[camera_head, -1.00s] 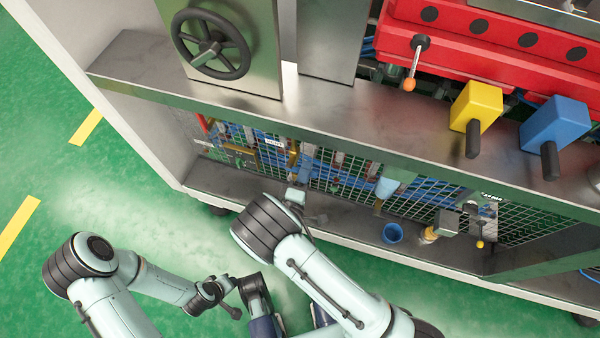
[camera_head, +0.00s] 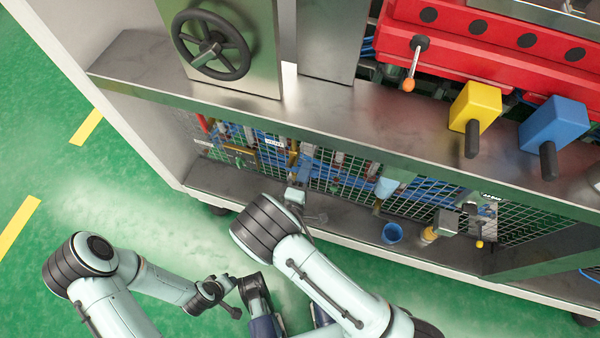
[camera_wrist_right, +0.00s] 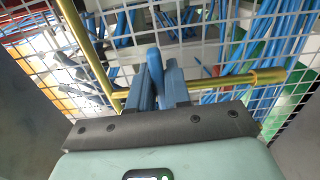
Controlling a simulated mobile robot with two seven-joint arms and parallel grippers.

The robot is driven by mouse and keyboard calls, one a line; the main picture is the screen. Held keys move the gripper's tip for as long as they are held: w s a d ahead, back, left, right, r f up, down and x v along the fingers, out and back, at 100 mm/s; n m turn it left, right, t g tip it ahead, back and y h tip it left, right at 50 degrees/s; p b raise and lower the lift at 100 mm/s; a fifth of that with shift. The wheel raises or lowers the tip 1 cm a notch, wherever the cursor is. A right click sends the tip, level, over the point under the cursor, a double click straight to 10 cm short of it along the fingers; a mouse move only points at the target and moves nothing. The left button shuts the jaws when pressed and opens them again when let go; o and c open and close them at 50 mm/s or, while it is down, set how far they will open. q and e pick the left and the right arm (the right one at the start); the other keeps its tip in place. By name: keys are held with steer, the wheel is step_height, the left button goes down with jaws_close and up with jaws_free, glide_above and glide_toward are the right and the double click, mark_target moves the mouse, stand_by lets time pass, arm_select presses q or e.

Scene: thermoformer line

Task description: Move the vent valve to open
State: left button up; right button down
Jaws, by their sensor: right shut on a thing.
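In the right wrist view, a blue lever handle (camera_wrist_right: 153,60), which I take to be the vent valve's, stands between the fingers of my right gripper (camera_wrist_right: 157,82). The gripper is shut on it. The valve body is hidden behind the fingers, beside a brass pipe (camera_wrist_right: 222,83) that runs to the right. In the head view my right gripper (camera_head: 299,186) is small, at the mesh under the steel ledge, and partly hidden by my arm. The handle cannot be made out there. My left arm is folded at the lower left; its fingers are not clear.
Wire mesh (camera_head: 330,178) with pipes and blue hoses lies behind the opening. The steel ledge (camera_head: 330,118) overhangs it. A blue cup (camera_head: 392,233) stands on the lower shelf to the right. A handwheel (camera_head: 211,45) and yellow and blue blocks are above. Green floor is clear at left.

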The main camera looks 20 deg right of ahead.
steer(key=shift+a+r+n+p, duration=0.1)
steer(key=shift+r+n+p, duration=0.6)
steer(key=shift+n+p, duration=0.4)
steer(key=shift+n, duration=0.5)
steer(key=shift+w+a+r+n+p, duration=0.1)
steer(key=shift+a+r+n+p, duration=0.05)
steer(key=shift+r+n+p, duration=0.3)
steer(key=shift+w+a+r+n+p, duration=0.15)
steer(key=shift+n+p, duration=0.1)
steer(key=shift+n, duration=0.3)
steer(key=shift+s+r+n+p, duration=0.1)
steer(key=shift+n+p, duration=0.1)
steer(key=shift+n, duration=0.3)
steer(key=shift+w+n, duration=0.1)
steer(key=shift+n, duration=0.2)
